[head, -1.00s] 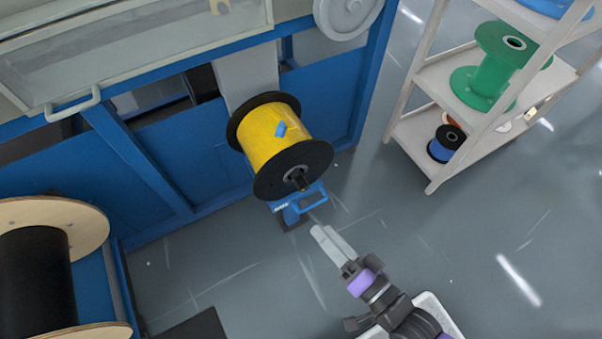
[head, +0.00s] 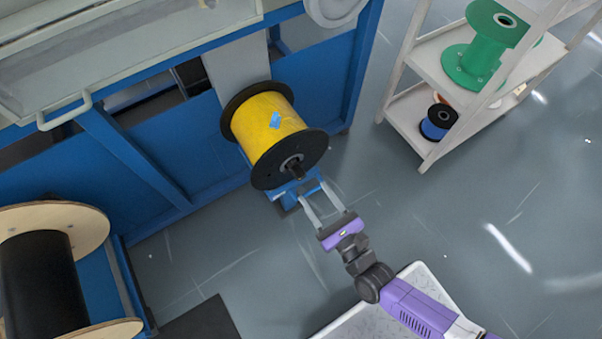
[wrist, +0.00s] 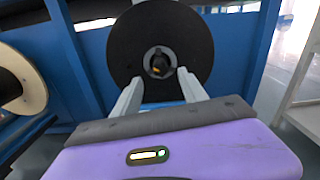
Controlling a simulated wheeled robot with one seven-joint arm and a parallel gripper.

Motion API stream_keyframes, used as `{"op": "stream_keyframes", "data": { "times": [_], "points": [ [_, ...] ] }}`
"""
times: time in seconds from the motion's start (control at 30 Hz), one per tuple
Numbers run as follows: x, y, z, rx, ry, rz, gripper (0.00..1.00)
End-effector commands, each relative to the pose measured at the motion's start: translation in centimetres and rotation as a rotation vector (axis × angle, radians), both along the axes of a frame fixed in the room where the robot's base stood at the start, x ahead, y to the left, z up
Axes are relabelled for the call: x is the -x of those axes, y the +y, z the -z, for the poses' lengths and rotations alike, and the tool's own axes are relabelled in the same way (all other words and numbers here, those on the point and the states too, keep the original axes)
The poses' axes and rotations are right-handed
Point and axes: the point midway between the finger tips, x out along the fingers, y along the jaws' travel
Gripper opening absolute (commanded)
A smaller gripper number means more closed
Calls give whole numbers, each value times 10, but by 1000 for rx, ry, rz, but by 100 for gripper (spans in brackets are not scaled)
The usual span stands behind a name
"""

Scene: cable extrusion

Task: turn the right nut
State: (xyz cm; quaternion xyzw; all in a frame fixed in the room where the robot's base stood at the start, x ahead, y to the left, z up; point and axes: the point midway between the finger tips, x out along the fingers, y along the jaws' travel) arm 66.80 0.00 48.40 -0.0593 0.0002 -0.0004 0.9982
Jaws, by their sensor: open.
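A yellow cable spool (head: 262,122) with black flanges is mounted on the blue machine. A dark nut (head: 296,170) sticks out from the hub of its near flange. In the wrist view the nut (wrist: 159,63) sits inside a light grey ring, at the centre of the black flange. My gripper (head: 312,190) is open and empty, just below and in front of the nut, pointing toward the spool. In the wrist view my gripper (wrist: 160,78) has its two fingers apart, one on each side below the nut. They appear not to touch it.
A large wooden-flanged black reel (head: 42,275) stands at the left. The blue machine frame (head: 165,155) runs behind the spool. A white shelf (head: 400,105) with a green spool (head: 485,50) and a blue spool (head: 438,122) is at the right. The floor between is clear.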

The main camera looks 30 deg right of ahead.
Motion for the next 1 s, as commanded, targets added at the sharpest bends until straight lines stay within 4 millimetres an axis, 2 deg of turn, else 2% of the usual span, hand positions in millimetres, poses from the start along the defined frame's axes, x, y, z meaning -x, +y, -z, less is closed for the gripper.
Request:
{"op": "stream_keyframes", "data": {
  "times": [0.3, 0.5, 0.87, 0.9, 1.0],
  "points": [
    [-46, 1, 0, 0, -3, 0, 50],
    [-68, 1, -1, 1, -3, -1, 50],
    [-75, 0, 0, 2, 0, -1, 50],
    [-75, 0, 0, 2, 0, -1, 48],
    [-75, 0, 0, 2, 0, -1, 29]
  ]
}}
